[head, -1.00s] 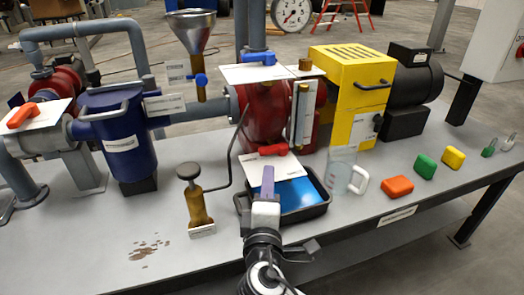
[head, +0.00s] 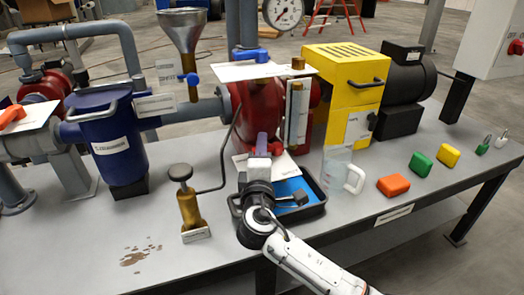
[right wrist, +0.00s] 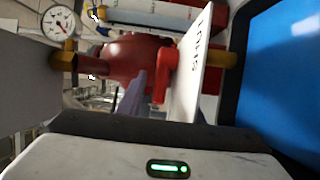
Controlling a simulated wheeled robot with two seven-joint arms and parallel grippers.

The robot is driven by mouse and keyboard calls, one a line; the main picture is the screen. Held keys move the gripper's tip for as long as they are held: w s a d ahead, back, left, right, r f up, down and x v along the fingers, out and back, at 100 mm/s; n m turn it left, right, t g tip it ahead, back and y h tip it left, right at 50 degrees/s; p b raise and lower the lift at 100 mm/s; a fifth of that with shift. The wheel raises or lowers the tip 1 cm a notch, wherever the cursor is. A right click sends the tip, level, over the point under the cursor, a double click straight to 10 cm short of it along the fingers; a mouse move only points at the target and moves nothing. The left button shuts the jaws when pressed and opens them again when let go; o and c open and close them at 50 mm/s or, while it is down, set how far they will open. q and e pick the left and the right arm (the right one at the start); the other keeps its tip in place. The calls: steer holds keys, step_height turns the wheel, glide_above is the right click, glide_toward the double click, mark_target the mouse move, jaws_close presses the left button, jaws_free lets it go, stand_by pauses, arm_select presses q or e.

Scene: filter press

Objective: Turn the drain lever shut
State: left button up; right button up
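The red drain lever (head: 276,147) sits low on the front of the red pump body (head: 262,112), above the black tray. In the right wrist view the drain lever (right wrist: 161,75) stands beside a white label plate (right wrist: 192,65). My right gripper (head: 262,142) is in front of the pump with its purple fingers pointing at it. The fingers look closed together and empty. In the right wrist view the gripper's fingertips (right wrist: 141,74) are just left of the lever, with a small gap showing. Contact cannot be told. My left gripper is not in view.
A black tray (head: 318,207) with a blue inside lies under the lever. A clear jug (head: 338,170) stands to its right, and a brass hand pump (head: 188,205) to its left. A yellow housing (head: 345,85) is behind. The bench front left is bare except brown stains.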

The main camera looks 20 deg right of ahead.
jaws_close()
